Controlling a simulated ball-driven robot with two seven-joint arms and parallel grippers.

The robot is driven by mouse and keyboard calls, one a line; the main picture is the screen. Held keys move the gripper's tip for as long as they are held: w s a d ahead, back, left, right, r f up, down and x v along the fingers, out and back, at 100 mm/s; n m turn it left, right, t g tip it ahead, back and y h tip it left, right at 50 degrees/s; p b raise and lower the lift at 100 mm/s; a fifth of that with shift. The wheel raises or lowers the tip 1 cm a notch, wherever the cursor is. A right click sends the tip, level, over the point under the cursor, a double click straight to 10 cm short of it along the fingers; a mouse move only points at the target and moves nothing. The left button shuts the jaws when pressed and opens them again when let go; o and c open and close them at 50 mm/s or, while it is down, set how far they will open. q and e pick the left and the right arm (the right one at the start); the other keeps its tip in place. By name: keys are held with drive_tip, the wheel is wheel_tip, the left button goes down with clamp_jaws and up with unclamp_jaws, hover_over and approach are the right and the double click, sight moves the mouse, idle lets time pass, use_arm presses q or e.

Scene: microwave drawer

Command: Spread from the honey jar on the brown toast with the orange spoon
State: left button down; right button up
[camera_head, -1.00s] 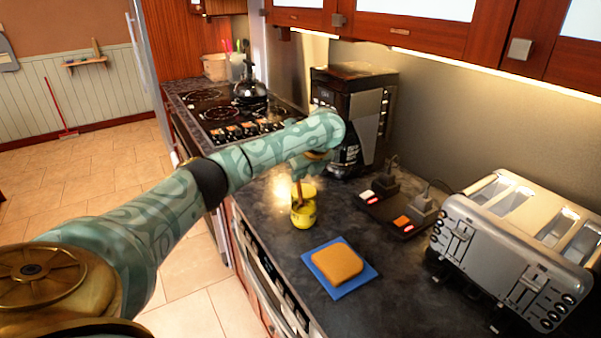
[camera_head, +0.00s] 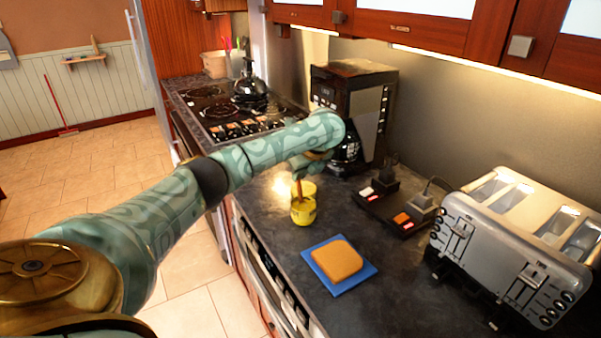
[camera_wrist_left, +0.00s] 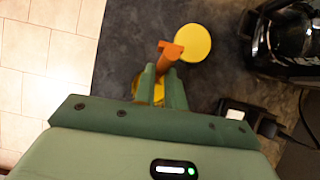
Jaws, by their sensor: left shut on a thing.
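My left gripper (camera_head: 308,168) is shut on the orange spoon (camera_head: 299,188), above the honey jar. In the left wrist view the spoon's orange handle end (camera_wrist_left: 171,50) sticks out between the fingers (camera_wrist_left: 160,72). The yellow honey jar (camera_head: 303,213) stands on the counter, and the spoon points down into its opening; its tip is hidden. In the wrist view the jar (camera_wrist_left: 148,91) is mostly covered by the fingers. The brown toast (camera_head: 337,262) lies flat on a blue square board (camera_head: 367,277), nearer than the jar. My right gripper is not in view.
A round yellow lid (camera_wrist_left: 193,42) lies beside the jar. A black coffee machine (camera_head: 350,110) stands behind my gripper. A dark tray with plugs and lit switches (camera_head: 400,222) and a silver toaster (camera_head: 510,255) are to the right.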

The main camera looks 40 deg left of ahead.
use_arm(q)
drive_tip(key=shift+f+p, duration=0.1)
drive_tip(key=shift+p, duration=0.45)
idle(1.4)
wheel_tip(320, 180, up, 7)
drive_tip(key=p, duration=0.8)
drive_tip(key=shift+p, duration=0.35)
wheel_tip(320, 180, up, 6)
drive_tip(key=p, duration=0.8)
hover_over(300, 186)
idle(0.3)
